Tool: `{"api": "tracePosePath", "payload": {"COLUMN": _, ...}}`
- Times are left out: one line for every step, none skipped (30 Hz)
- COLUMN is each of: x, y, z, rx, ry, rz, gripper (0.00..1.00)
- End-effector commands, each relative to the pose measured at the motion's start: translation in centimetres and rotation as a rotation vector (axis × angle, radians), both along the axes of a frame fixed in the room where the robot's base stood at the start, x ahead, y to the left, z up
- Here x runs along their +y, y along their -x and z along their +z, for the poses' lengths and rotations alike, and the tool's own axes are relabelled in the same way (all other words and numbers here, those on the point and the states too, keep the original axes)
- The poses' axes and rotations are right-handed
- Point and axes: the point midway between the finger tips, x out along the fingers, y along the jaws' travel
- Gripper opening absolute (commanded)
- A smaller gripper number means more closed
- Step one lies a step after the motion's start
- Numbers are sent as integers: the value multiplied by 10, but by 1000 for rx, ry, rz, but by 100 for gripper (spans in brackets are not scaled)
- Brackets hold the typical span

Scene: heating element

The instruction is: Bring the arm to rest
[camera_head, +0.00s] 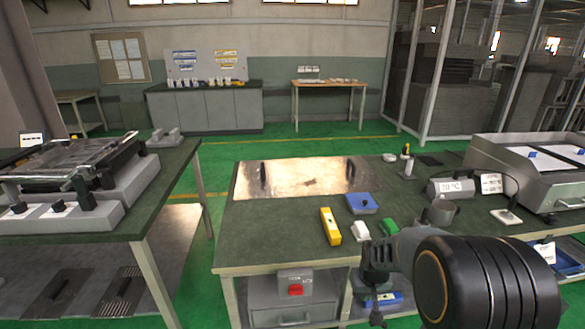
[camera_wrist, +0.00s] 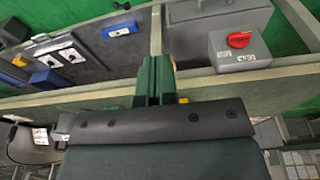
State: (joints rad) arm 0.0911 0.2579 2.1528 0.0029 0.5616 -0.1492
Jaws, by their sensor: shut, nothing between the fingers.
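My arm reaches in from the lower right of the head view, in front of the workbench (camera_head: 275,225). My gripper (camera_head: 376,317) hangs down from it by the bench's front edge, fingers pointing down. In the wrist view my gripper (camera_wrist: 154,72) shows as two dark fingers close together, shut and holding nothing. My arm hides part of the bench's right front and the shelf below.
A yellow block (camera_head: 331,226), a blue box (camera_head: 362,204) and a metal plate (camera_head: 300,177) lie on the bench. A red-knob switch box (camera_head: 295,284) is at its front, also in the wrist view (camera_wrist: 238,46). Another table (camera_head: 150,220) stands left, across a green-floored gap.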

Motion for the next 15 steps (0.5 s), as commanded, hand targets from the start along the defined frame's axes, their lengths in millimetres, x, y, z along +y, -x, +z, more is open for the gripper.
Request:
{"api": "tracePosePath", "payload": {"x": 6, "y": 11, "z": 61, "rx": -25, "ry": -1, "rz": -1, "gripper": 0}}
{"api": "tracePosePath", "payload": {"x": 9, "y": 19, "z": 84, "rx": -34, "ry": -2, "rz": -3, "gripper": 0}}
{"api": "tracePosePath", "payload": {"x": 12, "y": 30, "z": 113, "rx": -46, "ry": -4, "rz": -8, "gripper": 0}}
{"api": "tracePosePath", "payload": {"x": 15, "y": 38, "z": 134, "rx": -55, "ry": -5, "rz": -11, "gripper": 0}}
{"api": "tracePosePath", "payload": {"x": 18, "y": 47, "z": 154, "rx": -63, "ry": -7, "rz": -12, "gripper": 0}}
{"api": "tracePosePath", "payload": {"x": 21, "y": 59, "z": 178, "rx": -74, "ry": -9, "rz": -17, "gripper": 0}}
{"api": "tracePosePath", "payload": {"x": 23, "y": 68, "z": 194, "rx": -81, "ry": -11, "rz": -19, "gripper": 0}}
{"api": "tracePosePath", "payload": {"x": 25, "y": 76, "z": 209, "rx": -88, "ry": -13, "rz": -21, "gripper": 0}}
{"api": "tracePosePath", "payload": {"x": 28, "y": 87, "z": 227, "rx": -97, "ry": -15, "rz": -25, "gripper": 0}}
{"api": "tracePosePath", "payload": {"x": 29, "y": 95, "z": 239, "rx": -104, "ry": -17, "rz": -27, "gripper": 0}}
{"api": "tracePosePath", "payload": {"x": 31, "y": 102, "z": 250, "rx": -110, "ry": -19, "rz": -28, "gripper": 0}}
{"api": "tracePosePath", "payload": {"x": 33, "y": 112, "z": 262, "rx": -117, "ry": -21, "rz": -30, "gripper": 0}}
{"api": "tracePosePath", "payload": {"x": 34, "y": 118, "z": 271, "rx": -122, "ry": -23, "rz": -32, "gripper": 0}}
{"api": "tracePosePath", "payload": {"x": 35, "y": 123, "z": 278, "rx": -126, "ry": -24, "rz": -34, "gripper": 0}}
{"api": "tracePosePath", "payload": {"x": 36, "y": 130, "z": 286, "rx": -132, "ry": -26, "rz": -36, "gripper": 0}}
